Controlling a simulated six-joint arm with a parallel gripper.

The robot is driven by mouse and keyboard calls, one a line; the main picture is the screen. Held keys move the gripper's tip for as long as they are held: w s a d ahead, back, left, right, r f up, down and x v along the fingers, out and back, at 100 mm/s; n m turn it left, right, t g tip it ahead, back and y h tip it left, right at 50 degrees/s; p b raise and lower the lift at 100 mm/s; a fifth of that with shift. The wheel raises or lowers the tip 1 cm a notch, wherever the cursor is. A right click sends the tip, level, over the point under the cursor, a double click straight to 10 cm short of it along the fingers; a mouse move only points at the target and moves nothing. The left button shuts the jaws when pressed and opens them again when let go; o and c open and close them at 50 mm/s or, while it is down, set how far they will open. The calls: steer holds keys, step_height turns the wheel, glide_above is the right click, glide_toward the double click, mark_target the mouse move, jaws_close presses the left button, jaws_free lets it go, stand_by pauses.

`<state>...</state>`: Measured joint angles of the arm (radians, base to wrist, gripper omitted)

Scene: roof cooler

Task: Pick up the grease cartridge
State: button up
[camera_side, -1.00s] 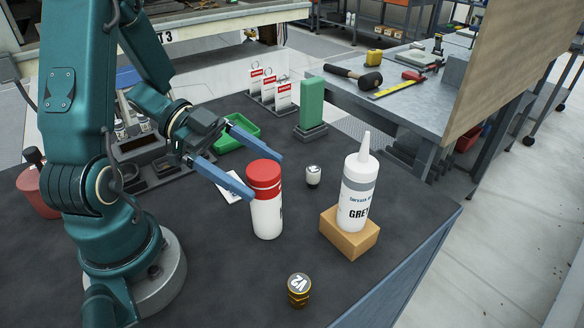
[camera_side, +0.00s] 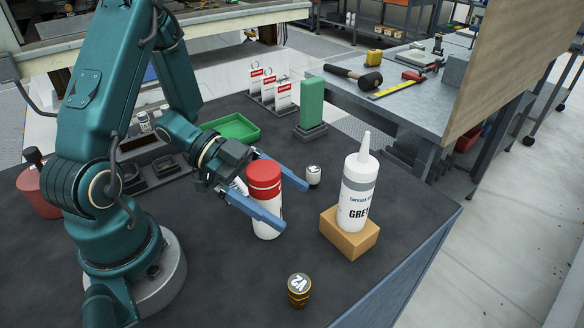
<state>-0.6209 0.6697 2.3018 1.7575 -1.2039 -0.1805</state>
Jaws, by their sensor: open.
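The grease cartridge looks to be the white cylinder with a red cap (camera_side: 264,178), upright on the dark bench top. Its label is mostly hidden. My gripper (camera_side: 296,207) is open, with its two blue fingers low on either side of the cartridge. The near finger crosses in front of the white body and the far finger passes behind it. Both tips reach past the cartridge to the right. I cannot tell whether either finger touches it.
A white nozzle bottle marked GREY (camera_side: 357,195) stands on a wooden block (camera_side: 350,236) to the right. A small white-topped item (camera_side: 313,176) sits near the far fingertip. A brass-coloured cap (camera_side: 299,290) is at the front. A green tray (camera_side: 232,128) and green block (camera_side: 312,102) stand behind.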

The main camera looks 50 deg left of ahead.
jaws_close()
steer(key=shift+r, duration=0.15)
